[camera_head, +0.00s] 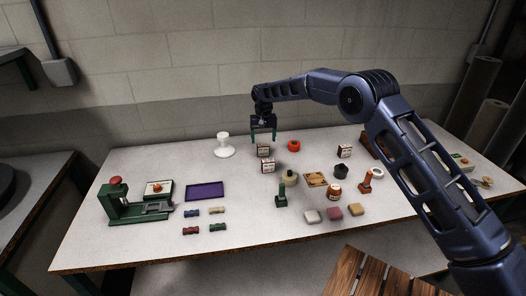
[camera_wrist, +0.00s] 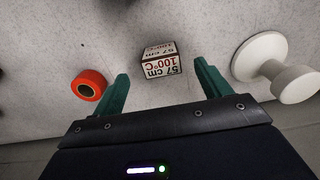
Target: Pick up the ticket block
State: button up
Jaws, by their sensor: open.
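A small white block with dark and red print reading "57 cm 100°C" (camera_wrist: 161,62) shows between the fingers of my gripper (camera_wrist: 161,78) in the wrist view, a little beyond their tips. In the head view my gripper (camera_head: 263,139) points down, open and empty, above the back of the table. Two similar printed blocks stand below it there, one farther back (camera_head: 263,150) and one just in front (camera_head: 267,166). A third printed block (camera_head: 344,151) stands to the right. I cannot tell which of these is the ticket block.
An orange ring (camera_head: 293,146) lies right of my gripper and a white stand (camera_head: 224,146) stands to its left. A purple tray (camera_head: 206,191) and a green press (camera_head: 135,203) are at the left. Several jars and small blocks crowd the front right.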

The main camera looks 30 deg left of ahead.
aim_at(263, 146)
jog(key=shift+f, duration=3.6)
jog(key=c, duration=1.1)
